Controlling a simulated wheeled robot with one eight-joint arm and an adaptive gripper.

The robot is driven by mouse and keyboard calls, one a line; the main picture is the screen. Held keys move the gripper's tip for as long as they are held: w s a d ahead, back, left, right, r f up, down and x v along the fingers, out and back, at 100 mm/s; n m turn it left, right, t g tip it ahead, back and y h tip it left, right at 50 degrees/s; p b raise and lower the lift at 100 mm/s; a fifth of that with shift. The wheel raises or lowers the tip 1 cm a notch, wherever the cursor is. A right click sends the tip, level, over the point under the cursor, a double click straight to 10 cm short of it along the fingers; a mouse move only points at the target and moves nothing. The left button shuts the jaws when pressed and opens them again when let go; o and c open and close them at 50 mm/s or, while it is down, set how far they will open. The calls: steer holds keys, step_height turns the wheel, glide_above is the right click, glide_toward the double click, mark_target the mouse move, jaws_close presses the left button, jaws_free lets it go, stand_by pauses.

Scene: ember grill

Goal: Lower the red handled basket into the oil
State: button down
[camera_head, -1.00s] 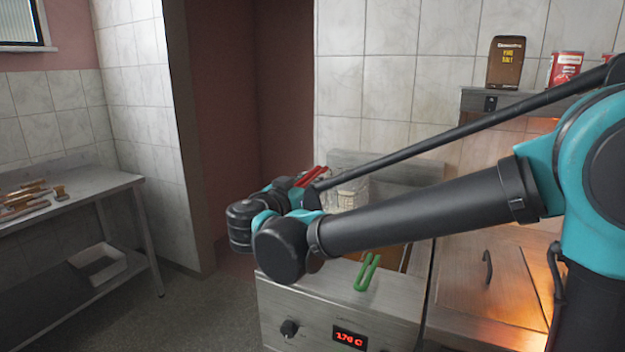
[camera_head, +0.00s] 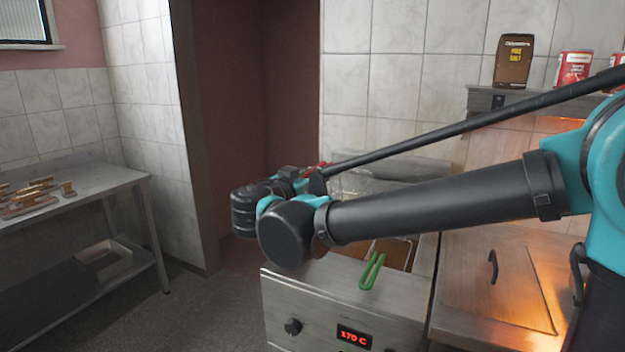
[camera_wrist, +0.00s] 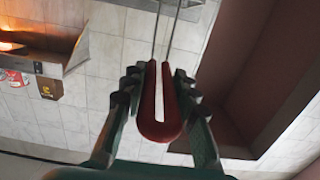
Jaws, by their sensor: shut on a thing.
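The red handle (camera_wrist: 158,132) of the basket is a U-shaped loop between the fingers of my gripper (camera_wrist: 158,90) in the wrist view. My gripper is shut on it, and two thin metal rods run from the handle out of the top of the picture. In the head view a small part of the red handle (camera_head: 316,167) shows behind my arm. The basket body is mostly hidden there. The fryer (camera_head: 310,305) stands below my arm, with a red 170 C display. Its oil (camera_head: 396,252) shows brown beside a green handle (camera_head: 372,270).
A lidded metal unit (camera_head: 500,280) with an orange glow adjoins the fryer on the right. A shelf (camera_head: 540,103) above it holds a brown bag (camera_head: 513,62) and red cans (camera_head: 573,68). A steel table (camera_head: 110,181) with several small items stands at the left.

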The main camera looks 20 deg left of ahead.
step_height(320, 180, down, 23)
steer(key=shift+r, duration=0.15)
stand_by(1.2)
steer(key=shift+f, duration=0.55)
steer(key=c, duration=1.1)
jaws_free()
steer(key=shift+s, duration=0.15)
